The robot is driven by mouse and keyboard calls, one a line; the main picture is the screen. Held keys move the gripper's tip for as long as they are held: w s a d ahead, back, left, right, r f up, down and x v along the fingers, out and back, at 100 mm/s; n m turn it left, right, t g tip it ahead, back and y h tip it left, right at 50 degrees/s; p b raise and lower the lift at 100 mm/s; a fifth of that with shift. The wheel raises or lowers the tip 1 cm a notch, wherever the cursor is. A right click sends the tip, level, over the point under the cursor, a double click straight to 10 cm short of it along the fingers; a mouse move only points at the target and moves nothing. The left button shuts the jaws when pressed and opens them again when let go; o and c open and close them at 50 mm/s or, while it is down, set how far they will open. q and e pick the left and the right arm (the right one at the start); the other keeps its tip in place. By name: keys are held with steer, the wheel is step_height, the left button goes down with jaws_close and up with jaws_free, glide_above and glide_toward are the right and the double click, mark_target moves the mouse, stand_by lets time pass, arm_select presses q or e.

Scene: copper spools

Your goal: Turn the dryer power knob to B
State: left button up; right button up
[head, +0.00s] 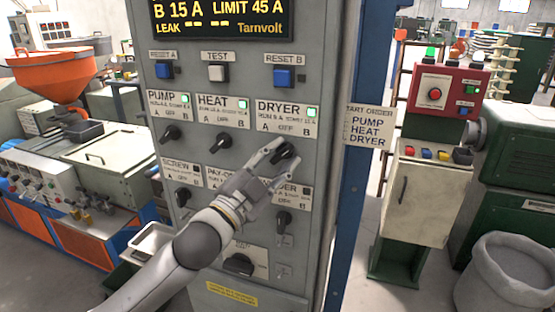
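The grey power cabinet (335,40) fills the middle of the head view. Its dryer label (283,110) carries A, OFF and B marks and a lit green lamp. The black dryer knob (287,150) is below the label, partly covered by my fingers. My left gripper (281,152) reaches up from the lower left. Its two fingers are apart, one on each side of the knob. I cannot tell whether they press on it, nor clearly where the knob points. My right gripper is not in view.
The pump knob (170,133) and heat knob (222,140) are to the left in the same row, each with a green lamp above. More knobs sit below, near my arm. The start order sign (368,130) hangs beside the cabinet's right edge. The display (221,20) reads B 15 A, limit 45 A.

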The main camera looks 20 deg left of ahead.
arm_select(q)
steer(key=shift+s, duration=0.1)
steer(key=v, duration=1.2)
steer(key=shift+a, duration=0.1)
stand_by(0.3)
